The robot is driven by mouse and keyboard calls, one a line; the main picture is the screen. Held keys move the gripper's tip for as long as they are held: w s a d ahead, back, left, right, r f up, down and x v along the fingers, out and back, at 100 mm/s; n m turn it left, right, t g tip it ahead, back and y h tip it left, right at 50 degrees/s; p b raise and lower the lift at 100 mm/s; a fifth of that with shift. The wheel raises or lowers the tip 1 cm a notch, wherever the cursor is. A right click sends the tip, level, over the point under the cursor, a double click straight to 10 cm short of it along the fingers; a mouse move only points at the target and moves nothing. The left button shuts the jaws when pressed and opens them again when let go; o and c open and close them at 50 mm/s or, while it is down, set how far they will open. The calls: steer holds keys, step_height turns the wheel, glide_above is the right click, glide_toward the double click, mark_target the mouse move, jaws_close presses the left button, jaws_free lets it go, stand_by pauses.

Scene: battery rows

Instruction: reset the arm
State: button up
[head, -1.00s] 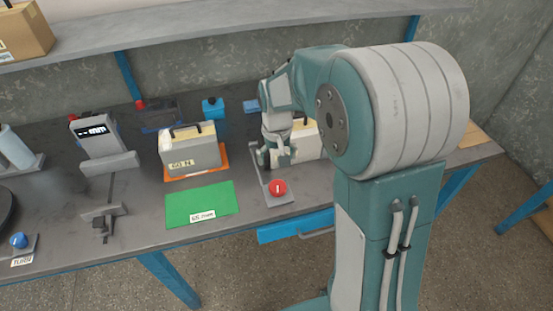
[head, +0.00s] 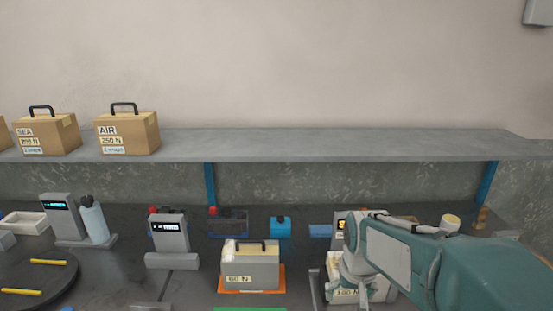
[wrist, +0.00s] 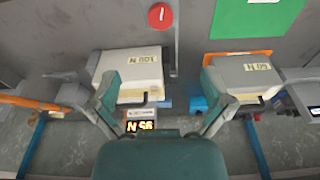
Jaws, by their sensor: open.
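My arm (head: 410,262) reaches in from the lower right of the head view. My gripper (wrist: 162,85) is open and empty in the wrist view, its two fingers spread wide. The same box shows in the head view (head: 376,291), partly hidden by my arm. A second pale box labelled 60 N (wrist: 243,72) is by the right finger; in the head view it (head: 250,270) stands on an orange mat. I cannot tell how far the fingers are from the boxes.
A red button (wrist: 161,16) and a green mat (wrist: 255,20) are near the boxes. Displays (head: 168,232) and a blue block (head: 280,227) stand on the bench. A shelf (head: 300,145) above holds cardboard boxes (head: 127,133); its right part is clear.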

steer(key=s+r+t, duration=0.2)
steer(key=s+r, duration=0.1)
steer(key=s, duration=0.4)
steer(key=s+r+t, duration=0.1)
steer(key=s+r, duration=0.2)
steer(key=s, duration=0.5)
steer(key=shift+r+t, duration=0.3)
steer(key=shift+t, duration=0.1)
